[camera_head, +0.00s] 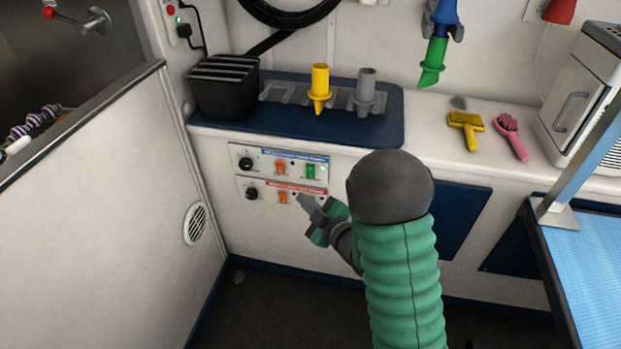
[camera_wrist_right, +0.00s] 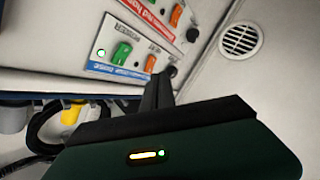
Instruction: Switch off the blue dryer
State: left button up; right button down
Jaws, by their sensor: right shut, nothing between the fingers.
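The control panel (camera_head: 281,180) on the white cabinet front has two rows. The blue-labelled row (camera_head: 295,155) is on top, with a black knob (camera_head: 245,163), an orange switch (camera_head: 281,167), a green switch (camera_head: 310,171) and a lit green lamp beside it. In the right wrist view this row appears turned over, with its green switch (camera_wrist_right: 121,54), orange switch (camera_wrist_right: 150,63) and lit lamp (camera_wrist_right: 101,53). My right gripper (camera_head: 305,200) is shut and empty, in front of the red-labelled row's right part, partly hiding it. Whether it touches the panel I cannot tell. My left gripper is not in view.
The red-labelled row has a black knob (camera_head: 252,193) and an orange switch (camera_head: 283,197). Above, the counter holds a black bin (camera_head: 224,88), a yellow nozzle (camera_head: 320,85) and a grey nozzle (camera_head: 365,90). A round vent (camera_head: 196,223) is on the left wall.

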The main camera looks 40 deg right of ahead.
aim_at(311, 171)
jog(key=w+d+f, duration=0.1)
jog(key=w+d, duration=0.3)
jog(key=d, duration=0.1)
jog(key=shift+b, duration=0.3)
jog(key=shift+w, duration=0.15)
dwell(1.6)
jog(key=shift+w+d, duration=0.2)
jog(key=shift+d, duration=0.05)
jog(key=shift+w+d, duration=0.25)
dwell(0.7)
jog(key=shift+s+a, duration=0.1)
jog(key=shift+s+a, duration=0.45)
jog(key=shift+a, duration=0.05)
jog(key=shift+r, duration=0.1)
